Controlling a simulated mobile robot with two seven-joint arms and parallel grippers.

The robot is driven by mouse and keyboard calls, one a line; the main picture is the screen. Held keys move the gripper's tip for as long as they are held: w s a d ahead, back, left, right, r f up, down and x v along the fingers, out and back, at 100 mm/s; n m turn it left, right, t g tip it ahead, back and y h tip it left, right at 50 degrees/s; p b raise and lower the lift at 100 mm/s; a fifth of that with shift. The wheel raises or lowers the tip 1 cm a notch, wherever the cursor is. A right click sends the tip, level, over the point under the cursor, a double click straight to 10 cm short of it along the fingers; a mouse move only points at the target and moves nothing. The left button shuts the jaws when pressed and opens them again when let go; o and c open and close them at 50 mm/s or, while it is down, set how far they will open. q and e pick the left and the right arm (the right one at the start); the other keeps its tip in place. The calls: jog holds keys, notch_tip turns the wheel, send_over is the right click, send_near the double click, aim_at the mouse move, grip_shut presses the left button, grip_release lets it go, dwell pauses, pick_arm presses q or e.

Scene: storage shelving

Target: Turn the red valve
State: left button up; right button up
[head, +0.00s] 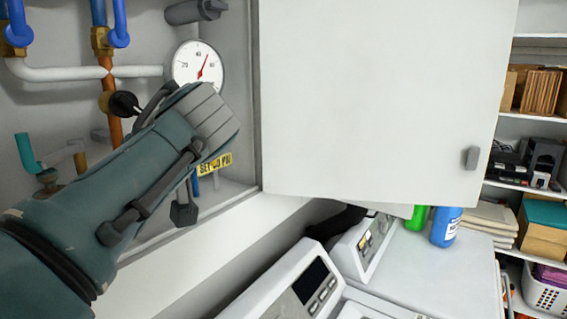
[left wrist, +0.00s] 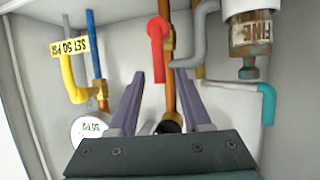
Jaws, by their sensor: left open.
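The red valve (left wrist: 158,36) shows in the left wrist view as a red handle beside a brass fitting on a copper pipe. I cannot make it out in the head view, where my left arm covers that part of the cabinet. My left gripper (left wrist: 159,76) is open. Its two purple-grey fingers point toward the copper pipe, with the red handle ahead of them and roughly between them. I cannot tell the exact gap. In the head view my left gripper (head: 208,125) reaches into the open cabinet. My right gripper is not in view.
A white gauge (head: 197,66), blue valve handles (head: 119,24), a white pipe (head: 60,73) and a yellow tag (head: 214,164) crowd the cabinet. An open white door (head: 370,100) stands right of my gripper.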

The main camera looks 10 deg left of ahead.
pick_arm(q)
jog(key=shift+x, duration=0.85)
grip_shut()
dwell(0.8)
